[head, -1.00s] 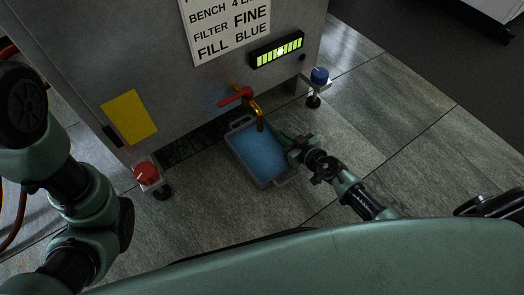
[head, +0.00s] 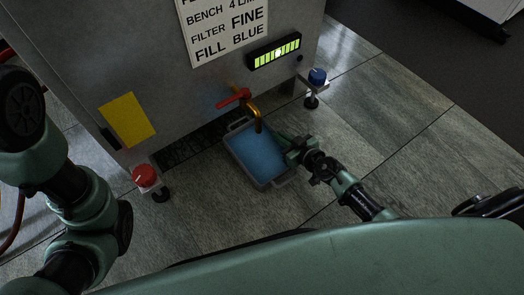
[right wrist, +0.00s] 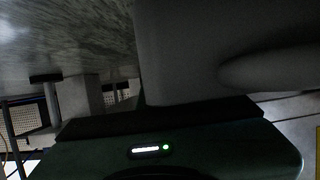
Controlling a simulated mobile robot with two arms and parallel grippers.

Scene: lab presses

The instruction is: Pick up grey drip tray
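The grey drip tray (head: 268,184) lies on the floor under the orange spout (head: 256,118), with blue liquid (head: 259,158) in it. My right gripper (head: 287,145) is at the tray's right side, touching it or very close. Its fingertips are hidden, so I cannot tell whether they are shut on the rim. In the right wrist view a smooth grey surface, apparently the tray (right wrist: 190,50), fills much of the upper right, close to my gripper's body. My left arm shows at the left of the head view, but its gripper is out of view.
The grey press cabinet (head: 85,50) stands behind the tray, with a red lever (head: 234,98), a red knob (head: 144,176) and a blue knob (head: 318,76). A lit green gauge (head: 275,51) is above. The tiled floor to the right is clear.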

